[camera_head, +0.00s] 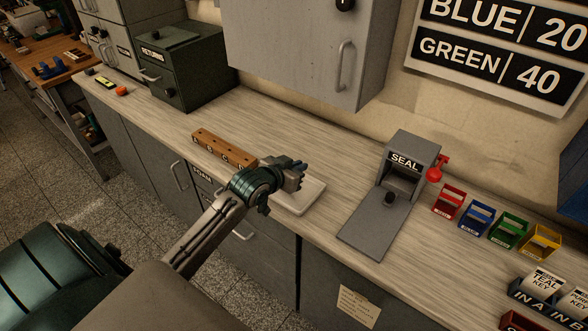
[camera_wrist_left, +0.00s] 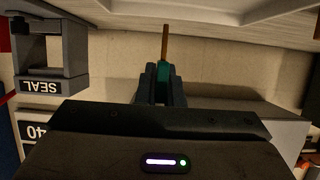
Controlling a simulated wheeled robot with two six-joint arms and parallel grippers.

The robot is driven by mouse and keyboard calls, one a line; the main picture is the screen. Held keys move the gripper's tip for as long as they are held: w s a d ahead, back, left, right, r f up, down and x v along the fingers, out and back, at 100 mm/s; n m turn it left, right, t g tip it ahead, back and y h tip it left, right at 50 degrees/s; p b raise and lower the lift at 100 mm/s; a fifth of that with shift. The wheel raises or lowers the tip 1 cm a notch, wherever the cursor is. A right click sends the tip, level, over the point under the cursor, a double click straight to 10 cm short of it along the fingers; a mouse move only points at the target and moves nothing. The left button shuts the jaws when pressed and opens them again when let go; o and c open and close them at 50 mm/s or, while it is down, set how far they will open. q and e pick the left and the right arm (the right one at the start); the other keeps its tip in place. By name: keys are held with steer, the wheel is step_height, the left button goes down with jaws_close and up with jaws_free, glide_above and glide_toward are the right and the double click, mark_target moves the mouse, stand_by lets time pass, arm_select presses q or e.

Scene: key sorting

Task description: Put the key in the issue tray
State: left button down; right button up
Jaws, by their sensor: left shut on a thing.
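My left gripper (camera_head: 294,172) is above the counter, over the back left part of a shallow white tray (camera_head: 310,193). The tray's left side is hidden behind the gripper. In the left wrist view the left gripper (camera_wrist_left: 161,84) is shut on a key (camera_wrist_left: 165,45) with a teal head between the fingers and a thin brass-coloured part sticking out past them. The key cannot be made out clearly in the head view. My right gripper is not in view.
A wooden block (camera_head: 222,148) with lettered positions lies left of the gripper. A grey SEAL press (camera_head: 408,165) with a red handle stands to the right, then several small coloured bins (camera_head: 476,219). A dark green cabinet (camera_head: 190,65) stands at back left. The counter (camera_head: 345,165) between tray and press is clear.

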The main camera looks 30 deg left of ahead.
arm_select(q)
steer(key=shift+w+a+f, duration=0.1)
steer(key=shift+w+a, duration=0.15)
steer(key=shift+a, duration=0.2)
steer(key=shift+w+a, duration=0.2)
steer(key=shift+a, duration=0.25)
steer(key=shift+f+p, duration=0.4)
steer(key=shift+f, duration=1.4)
steer(key=shift+f, duration=0.1)
steer(key=c, duration=1.6)
jaws_free()
steer(key=shift+o, duration=0.2)
steer(key=shift+s+r, duration=0.1)
steer(key=shift+r, duration=0.1)
steer(key=d+v, duration=0.1)
steer(key=v, duration=1)
steer(key=shift+s+a, duration=0.4)
steer(key=shift+a, duration=0.05)
steer(key=shift+r, duration=0.1)
